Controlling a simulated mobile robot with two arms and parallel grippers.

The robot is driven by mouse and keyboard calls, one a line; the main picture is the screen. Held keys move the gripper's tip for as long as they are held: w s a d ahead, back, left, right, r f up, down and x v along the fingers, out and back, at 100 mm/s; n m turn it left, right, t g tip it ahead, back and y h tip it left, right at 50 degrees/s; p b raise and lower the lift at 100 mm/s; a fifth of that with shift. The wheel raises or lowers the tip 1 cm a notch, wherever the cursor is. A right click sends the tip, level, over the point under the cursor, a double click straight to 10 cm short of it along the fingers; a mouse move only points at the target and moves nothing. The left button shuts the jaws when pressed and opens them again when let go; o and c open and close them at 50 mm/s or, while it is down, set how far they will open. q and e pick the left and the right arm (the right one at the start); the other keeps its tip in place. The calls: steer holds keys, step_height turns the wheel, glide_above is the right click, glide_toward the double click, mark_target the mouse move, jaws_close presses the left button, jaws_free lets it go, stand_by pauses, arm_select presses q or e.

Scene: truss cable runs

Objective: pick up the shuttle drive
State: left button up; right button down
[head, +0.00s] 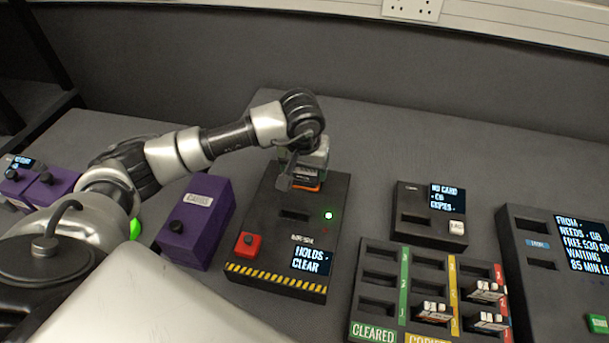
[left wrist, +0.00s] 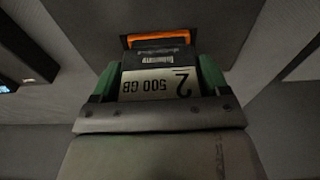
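The shuttle drive (left wrist: 158,82) is a dark block with a pale label reading "2" and "500 GB" in the left wrist view. In the head view the drive (head: 305,173) shows under my left gripper, with orange at its lower end. My left gripper (head: 303,160) reaches over the far end of a black dock (head: 272,243) whose screen reads "HOLDS CLEAR". In the left wrist view its green fingers (left wrist: 158,75) lie against both sides of the drive with no visible gap. I cannot tell whether the drive is still seated in the dock. My right gripper is not in view.
To the right are a card rack (head: 378,291) with several cards, a small black unit (head: 415,226) and a larger console (head: 541,285). The grey table behind is clear.

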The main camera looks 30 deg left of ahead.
arm_select(q)
steer(key=c, duration=0.6)
steer(key=shift+r, duration=0.15)
